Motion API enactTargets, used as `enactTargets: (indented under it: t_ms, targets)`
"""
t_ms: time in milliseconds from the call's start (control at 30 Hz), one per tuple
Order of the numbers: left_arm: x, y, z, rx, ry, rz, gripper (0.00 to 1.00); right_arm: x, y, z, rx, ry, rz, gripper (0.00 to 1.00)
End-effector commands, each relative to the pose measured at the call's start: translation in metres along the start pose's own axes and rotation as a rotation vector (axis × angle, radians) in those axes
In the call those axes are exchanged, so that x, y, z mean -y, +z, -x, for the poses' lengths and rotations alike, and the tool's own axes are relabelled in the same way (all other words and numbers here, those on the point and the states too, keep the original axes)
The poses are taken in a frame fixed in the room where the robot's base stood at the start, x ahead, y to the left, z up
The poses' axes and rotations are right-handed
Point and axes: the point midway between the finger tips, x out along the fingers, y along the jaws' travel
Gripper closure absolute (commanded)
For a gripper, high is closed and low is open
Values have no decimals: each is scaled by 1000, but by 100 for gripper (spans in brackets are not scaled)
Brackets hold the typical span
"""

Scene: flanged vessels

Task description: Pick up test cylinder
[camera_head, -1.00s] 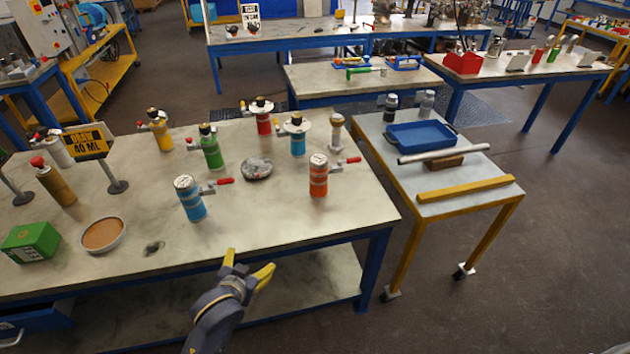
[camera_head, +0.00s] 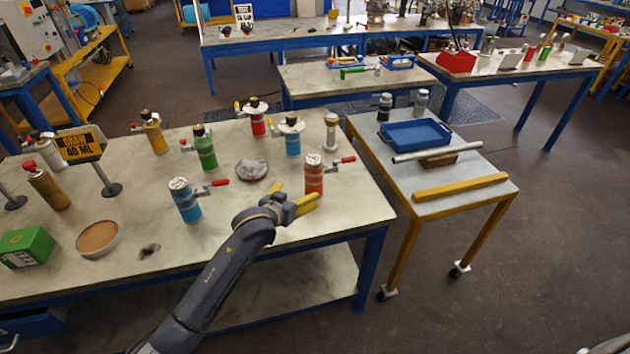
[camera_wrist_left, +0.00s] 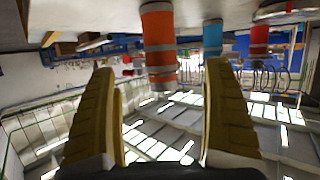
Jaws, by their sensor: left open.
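Several flanged cylinders stand upright on the grey table (camera_head: 235,228). The orange cylinder (camera_head: 314,178) is at the table's right front. My left gripper (camera_head: 296,195) is just in front of it, with its yellow fingers open and nothing held. In the left wrist view, which is upside down, the orange cylinder (camera_wrist_left: 158,45) appears beyond and between the open fingers (camera_wrist_left: 160,68). A light blue cylinder (camera_head: 186,203) stands to the left of the gripper. Green (camera_head: 205,150), red (camera_head: 257,124), yellow (camera_head: 156,136) and another blue (camera_head: 292,144) cylinder stand farther back. My right gripper is not in view.
A grey-white round piece (camera_head: 252,168) lies behind the gripper. A silver fitting (camera_head: 331,132) stands behind the orange cylinder. A sign reading "DRAW 40 ML" (camera_head: 82,144), a green box (camera_head: 25,247) and a round dish (camera_head: 98,238) are at left. A cart (camera_head: 400,185) stands right.

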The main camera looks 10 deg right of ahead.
Motion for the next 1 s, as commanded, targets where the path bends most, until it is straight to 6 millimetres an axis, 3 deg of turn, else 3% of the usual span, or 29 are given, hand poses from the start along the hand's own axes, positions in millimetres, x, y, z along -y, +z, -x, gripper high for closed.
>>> enactTargets:
  t_ms: [500, 1000]
  targets:
    - [0, 0, -72, 1, 0, -1, 16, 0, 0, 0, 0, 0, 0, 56]
    - [-1, -1, -95, 0, 0, -1, 16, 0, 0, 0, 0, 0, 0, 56]
